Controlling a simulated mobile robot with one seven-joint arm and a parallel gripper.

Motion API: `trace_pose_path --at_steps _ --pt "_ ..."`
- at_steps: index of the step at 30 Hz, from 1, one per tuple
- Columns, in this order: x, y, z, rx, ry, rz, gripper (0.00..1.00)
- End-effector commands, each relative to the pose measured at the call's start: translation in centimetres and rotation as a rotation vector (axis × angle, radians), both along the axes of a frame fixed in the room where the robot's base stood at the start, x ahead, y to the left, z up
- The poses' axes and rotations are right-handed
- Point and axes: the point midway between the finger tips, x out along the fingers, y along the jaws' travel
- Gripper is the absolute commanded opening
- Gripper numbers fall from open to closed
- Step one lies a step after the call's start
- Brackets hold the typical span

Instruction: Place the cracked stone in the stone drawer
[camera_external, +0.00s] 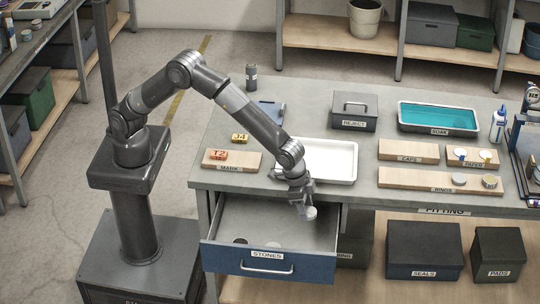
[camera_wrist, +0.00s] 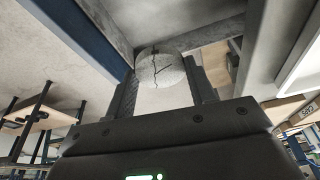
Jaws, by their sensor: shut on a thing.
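The cracked stone (camera_wrist: 160,70) is a round grey disc with dark branching cracks on its face. My gripper (camera_external: 304,204) is shut on it; in the wrist view the stone sits between the two fingers (camera_wrist: 166,84). In the external view the stone (camera_external: 310,213) shows as a pale disc at my fingertips, over the right part of the open drawer. The stone drawer (camera_external: 225,258), blue-fronted and labelled STONES, is pulled out below the table. A dark disc and a pale disc (camera_external: 273,245) lie inside near its front. Whether the held stone touches the drawer floor cannot be told.
A white tray (camera_external: 343,172) stands on the table (camera_external: 358,199) just above the drawer. Left of it are the MARK board (camera_external: 218,167) and small blocks. The REJECT box (camera_external: 354,112) and SOAK tray (camera_external: 405,124) are farther back. The drawer's middle is clear.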

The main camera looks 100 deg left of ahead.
Motion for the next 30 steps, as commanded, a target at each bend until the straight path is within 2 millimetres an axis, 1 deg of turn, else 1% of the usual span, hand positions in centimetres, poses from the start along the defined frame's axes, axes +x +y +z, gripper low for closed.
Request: trace_pose_path --at_steps 1,3,6,11,14,18,20,26,30 --pt "-0.1 0.0 -2.3 0.003 0.006 0.000 0.27" --pt "0.0 0.0 -4.6 0.002 0.004 0.001 0.27" --pt "0.0 0.0 -6.8 0.001 0.001 0.000 0.27" --pt "0.0 0.0 -8.7 0.000 0.000 0.000 0.27" --pt "0.0 0.0 -10.1 0.001 0.001 0.000 0.27" --pt "0.0 0.0 -12.8 0.001 0.001 -0.001 0.27" --pt "0.0 0.0 -13.8 0.001 0.002 0.000 0.27" --pt "0.0 0.0 -15.8 0.001 0.001 0.000 0.27" --pt "0.0 0.0 -17.8 0.001 0.001 0.000 0.27"
